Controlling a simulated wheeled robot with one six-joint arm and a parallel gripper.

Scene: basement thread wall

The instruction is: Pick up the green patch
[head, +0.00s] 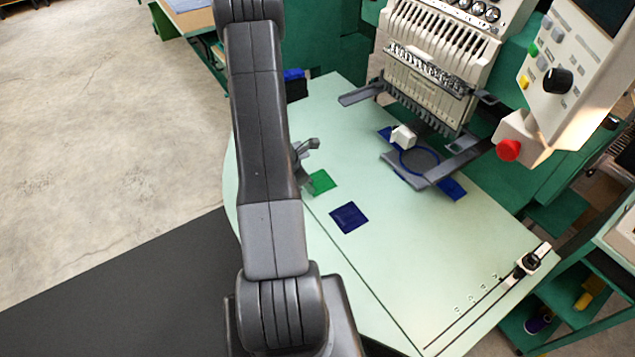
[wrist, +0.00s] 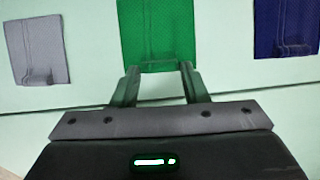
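The green patch (head: 322,182) lies flat on the pale green table, beside my gripper (head: 308,150), and my arm hides part of the area around it. In the wrist view the green patch (wrist: 158,28) is straight ahead, in the middle at the top. My gripper (wrist: 159,68) is open there, with its two fingers apart and nothing held between them. The fingertips overlap the patch's near edge in the picture. I cannot tell whether they touch it.
A dark blue patch (head: 349,217) lies to the right of the green one, and a grey patch (wrist: 38,50) lies to its left in the wrist view. An embroidery machine (head: 430,60) with a hoop (head: 418,162) stands at the back. The right front tabletop is mostly clear.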

